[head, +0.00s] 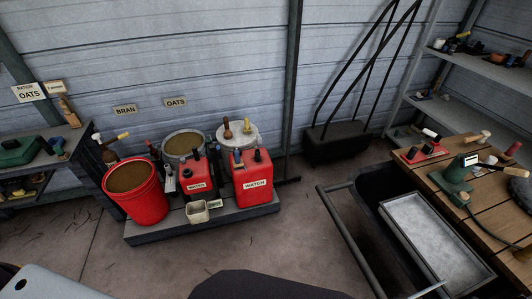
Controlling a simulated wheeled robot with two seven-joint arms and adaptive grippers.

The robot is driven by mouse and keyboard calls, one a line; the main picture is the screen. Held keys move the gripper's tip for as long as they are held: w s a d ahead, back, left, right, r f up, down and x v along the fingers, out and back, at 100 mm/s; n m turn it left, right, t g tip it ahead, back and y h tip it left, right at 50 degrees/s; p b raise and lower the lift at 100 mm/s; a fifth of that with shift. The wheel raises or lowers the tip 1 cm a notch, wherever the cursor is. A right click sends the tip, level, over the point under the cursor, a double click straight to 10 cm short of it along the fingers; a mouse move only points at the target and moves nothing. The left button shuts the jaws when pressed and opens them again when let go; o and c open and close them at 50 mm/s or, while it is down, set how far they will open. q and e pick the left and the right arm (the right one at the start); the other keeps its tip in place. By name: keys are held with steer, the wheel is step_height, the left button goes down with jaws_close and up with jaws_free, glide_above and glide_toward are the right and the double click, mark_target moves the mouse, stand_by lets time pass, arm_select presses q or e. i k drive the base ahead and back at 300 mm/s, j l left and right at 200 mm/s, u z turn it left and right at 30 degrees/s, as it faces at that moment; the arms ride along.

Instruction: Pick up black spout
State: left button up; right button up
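Two red cans labelled WATER stand side by side on a low grey platform (150,233) against the wall. The right can (253,186) has a short black upright piece (257,156) on top that looks like a spout. The left can (197,182) also has a dark piece (196,153) on top. I cannot tell for sure which of these is the black spout. Neither of my grippers shows in the head view.
A red bucket of brown feed (137,206) and two grey bins (236,137) share the platform with a small beige box (197,212). A wooden bench (445,183) with tools is at right, beside a metal tray (430,243). The concrete floor in front is clear.

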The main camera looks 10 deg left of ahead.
mark_target(257, 157)
steer(key=i+j+z, duration=0.1)
steer(key=j+z, duration=0.25)
steer(key=j, duration=0.35)
steer(key=j+z, duration=0.35)
steer(key=j, duration=0.3)
